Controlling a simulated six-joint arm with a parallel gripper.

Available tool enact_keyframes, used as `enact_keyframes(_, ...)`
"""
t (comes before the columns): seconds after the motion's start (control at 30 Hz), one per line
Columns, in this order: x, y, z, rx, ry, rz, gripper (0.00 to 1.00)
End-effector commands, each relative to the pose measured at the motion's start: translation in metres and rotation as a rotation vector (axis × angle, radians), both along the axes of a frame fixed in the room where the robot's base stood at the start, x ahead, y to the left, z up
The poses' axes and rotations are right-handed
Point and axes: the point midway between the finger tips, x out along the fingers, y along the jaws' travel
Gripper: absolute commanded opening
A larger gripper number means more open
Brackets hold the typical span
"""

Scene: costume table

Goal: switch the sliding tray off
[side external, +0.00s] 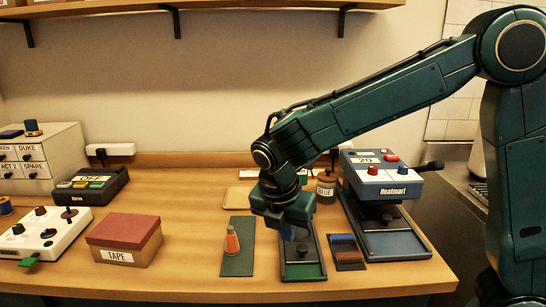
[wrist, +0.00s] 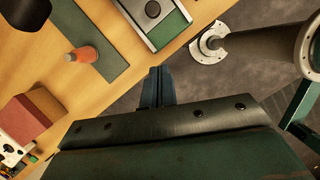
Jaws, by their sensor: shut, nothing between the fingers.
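The sliding tray (side external: 303,271) looks to be the dark flat frame near the front of the table. It has a grey plate with a round dark knob and a green strip at its front end. The knob and plate also show at the top of the wrist view (wrist: 152,10), with green beside them. My gripper (side external: 288,235) is shut and empty, just above and to the left of the tray's middle, and hides part of its far end. In the wrist view, my closed fingers (wrist: 158,86) point toward the tray, apart from the knob. I see no on or off label on it.
To the right are a blue and brown block piece (side external: 346,252) and the blue Heatmart press (side external: 385,180). A TAPE box (side external: 124,238) stands further left. The table's front edge is close.

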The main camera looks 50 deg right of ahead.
Motion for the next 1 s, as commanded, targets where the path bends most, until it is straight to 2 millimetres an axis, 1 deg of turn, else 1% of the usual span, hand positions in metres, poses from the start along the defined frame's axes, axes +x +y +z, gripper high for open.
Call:
enact_keyframes(0.17,0.0,-0.003,-0.006,0.0,0.001,-0.001,0.0)
enact_keyframes(0.27,0.001,-0.005,-0.014,-0.001,0.001,-0.003,0.0)
enact_keyframes(0.47,0.003,-0.012,-0.037,-0.002,0.002,-0.004,0.0)
enact_keyframes(0.87,0.008,-0.03,-0.096,0.0,0.004,-0.003,0.0)
enact_keyframes(1.0,0.014,-0.046,-0.098,0.001,0.0,-0.007,0.0)
